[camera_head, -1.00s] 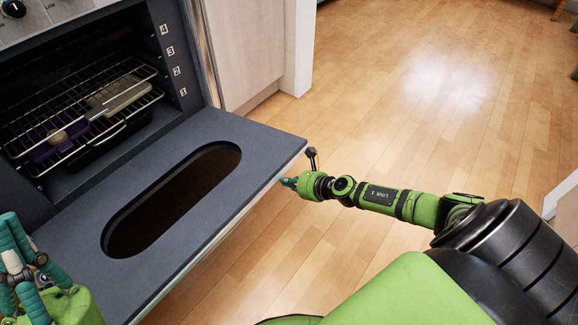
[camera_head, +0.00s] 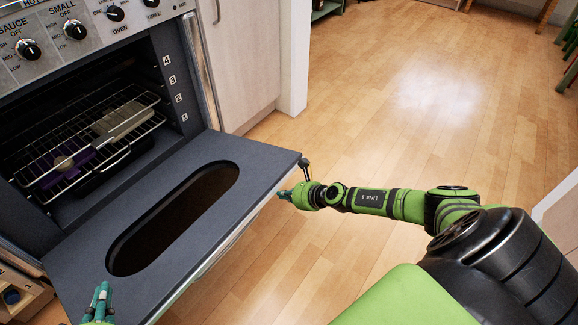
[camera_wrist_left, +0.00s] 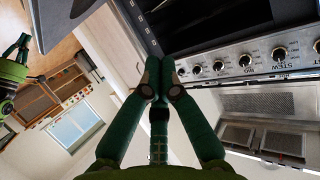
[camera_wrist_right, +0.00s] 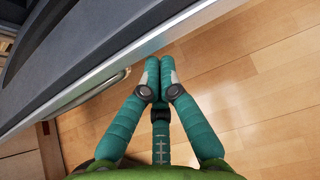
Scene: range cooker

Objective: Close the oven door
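The oven door (camera_head: 225,165) is dark grey with an oval window. It is folded down open in the head view, and the oven cavity behind it is exposed. My right gripper (camera_head: 281,194) is beside the door's outer edge, near its far right corner. In the right wrist view its fingers (camera_wrist_right: 160,64) are together and empty, close to the door's edge (camera_wrist_right: 125,60); contact is unclear. My left gripper (camera_head: 102,290) is at the door's near left corner, partly cut off by the frame. In the left wrist view its fingers (camera_wrist_left: 158,68) are together and empty.
Wire racks (camera_head: 130,92) inside the oven carry a purple item (camera_head: 68,168) and a pale block (camera_head: 122,117). Control knobs (camera_head: 74,29) line the panel above. A pale cabinet (camera_head: 245,60) stands beside the oven. The wooden floor (camera_head: 400,120) at right is clear.

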